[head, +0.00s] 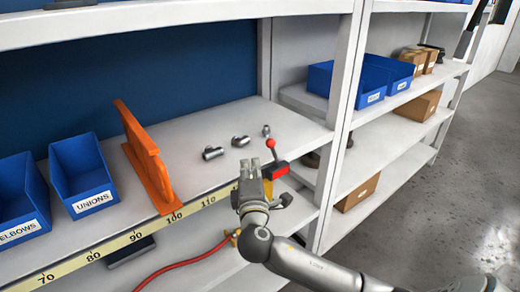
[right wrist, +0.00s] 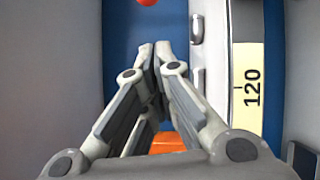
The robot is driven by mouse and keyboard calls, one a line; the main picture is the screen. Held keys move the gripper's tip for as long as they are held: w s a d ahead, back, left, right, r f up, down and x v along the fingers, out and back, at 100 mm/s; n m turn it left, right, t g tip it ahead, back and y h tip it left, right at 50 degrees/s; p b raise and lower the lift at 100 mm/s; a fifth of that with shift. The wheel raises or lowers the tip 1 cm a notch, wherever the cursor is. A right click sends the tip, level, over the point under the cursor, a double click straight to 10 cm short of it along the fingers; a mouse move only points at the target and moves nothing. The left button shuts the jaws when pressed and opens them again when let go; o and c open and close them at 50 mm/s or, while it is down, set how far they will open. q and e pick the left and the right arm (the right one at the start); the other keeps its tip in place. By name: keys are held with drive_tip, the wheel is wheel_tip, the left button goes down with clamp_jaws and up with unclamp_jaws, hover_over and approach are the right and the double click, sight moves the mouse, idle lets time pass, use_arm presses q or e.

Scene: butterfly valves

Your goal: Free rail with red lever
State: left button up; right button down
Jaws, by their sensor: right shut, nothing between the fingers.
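A red lever with a round knob (head: 270,143) stands up at the front edge of the middle shelf, above a red and black block (head: 275,171). The knob also shows at the top edge of the right wrist view (right wrist: 147,3). A yellow numbered rail strip (head: 130,237) runs along the shelf front; its 120 mark shows in the right wrist view (right wrist: 250,88). My right gripper (head: 249,166) is shut and empty, just left of the lever in the head view, and seems apart from it. In the right wrist view its fingertips (right wrist: 158,52) lie below the knob. My left gripper is out of view.
An orange upright bracket (head: 147,160) stands on the shelf left of my gripper. Blue bins (head: 80,170) stand further left. Metal fittings (head: 213,153) lie behind the gripper. A shelf post (head: 340,125) rises at right.

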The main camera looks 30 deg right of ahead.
sight(273, 152)
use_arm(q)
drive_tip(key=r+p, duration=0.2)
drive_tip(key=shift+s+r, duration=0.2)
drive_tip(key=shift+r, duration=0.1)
use_arm(e)
drive_tip(key=w+d, duration=0.1)
drive_tip(key=d, duration=0.2)
drive_tip(key=w+d, duration=0.1)
drive_tip(key=shift+w+d+r, duration=0.35)
drive_tip(key=shift+w, duration=0.1)
